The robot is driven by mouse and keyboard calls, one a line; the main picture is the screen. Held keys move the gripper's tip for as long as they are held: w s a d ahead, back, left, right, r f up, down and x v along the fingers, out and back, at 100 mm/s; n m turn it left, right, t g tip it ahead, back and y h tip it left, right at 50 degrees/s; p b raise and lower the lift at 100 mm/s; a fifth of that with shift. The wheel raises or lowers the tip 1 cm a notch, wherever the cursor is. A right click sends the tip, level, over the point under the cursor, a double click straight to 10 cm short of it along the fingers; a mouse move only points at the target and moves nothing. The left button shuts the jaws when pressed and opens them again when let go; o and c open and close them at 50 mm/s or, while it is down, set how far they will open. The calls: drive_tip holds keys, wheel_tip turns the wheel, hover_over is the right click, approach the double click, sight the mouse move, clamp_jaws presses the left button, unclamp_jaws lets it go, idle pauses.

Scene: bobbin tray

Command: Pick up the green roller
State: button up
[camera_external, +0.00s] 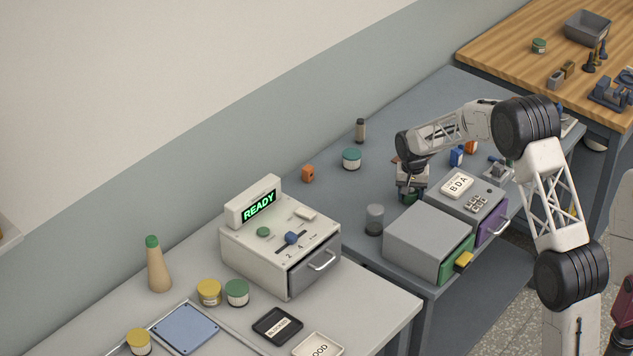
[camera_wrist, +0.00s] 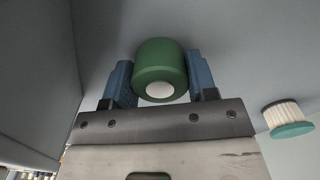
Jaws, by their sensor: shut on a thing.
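The green roller (camera_wrist: 160,62) shows in the wrist view between the two blue fingers of my gripper (camera_wrist: 161,82). It is a green cylinder with a pale round end facing the camera. The fingers are shut on it from both sides. In the external view my gripper (camera_external: 410,190) points down at the blue-grey table, behind the grey drawer boxes, and a bit of the green roller (camera_external: 409,198) shows at its fingertips. I cannot tell whether the roller touches the table.
A grey cylinder (camera_external: 374,219) stands just left of my gripper. Grey boxes with a green drawer (camera_external: 455,259) and a purple drawer (camera_external: 491,226) stand close in front. A teal-lidded jar (camera_external: 351,158) and an orange block (camera_external: 308,173) are further back left.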

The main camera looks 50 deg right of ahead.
drive_tip(key=shift+r, duration=0.15)
wheel_tip(320, 180, up, 10)
drive_tip(key=shift+f, duration=0.1)
idle(0.7)
drive_tip(key=shift+w, duration=0.1)
idle(1.0)
